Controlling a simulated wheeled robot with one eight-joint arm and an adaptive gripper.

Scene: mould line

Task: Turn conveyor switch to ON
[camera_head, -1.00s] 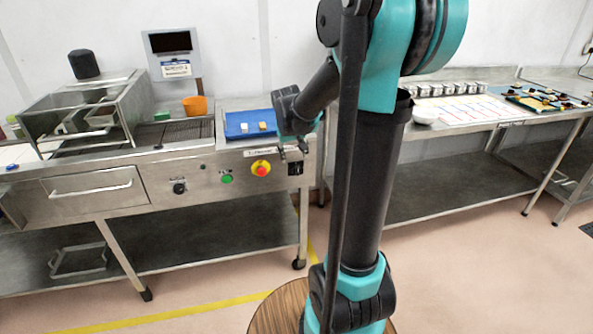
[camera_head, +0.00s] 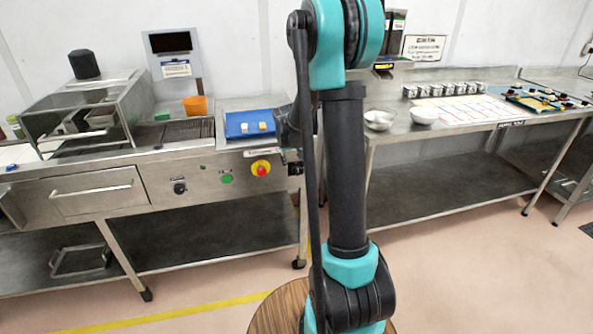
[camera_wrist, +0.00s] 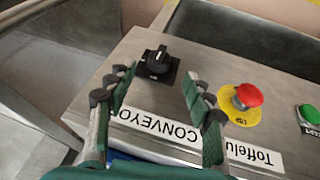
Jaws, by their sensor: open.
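The conveyor switch (camera_wrist: 157,60) is a black rotary knob on a square black plate, beside a label reading "CONVEYO" in the wrist view. Its plate (camera_head: 295,168) shows at the right end of the machine's front panel in the head view. Its position marks are too small to read. My gripper (camera_wrist: 157,82) is open, its two fingers apart with nothing between the tips. In the wrist view the knob appears just beyond the fingertips, between their directions; I see no contact. In the head view my arm hides most of the gripper.
A red emergency button on yellow (camera_head: 261,168) and a green button (camera_head: 227,179) sit beside the switch. Another black knob (camera_head: 179,188) is further left. A blue tray (camera_head: 235,131) lies on top. A second steel table (camera_head: 450,136) with bowls stands right.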

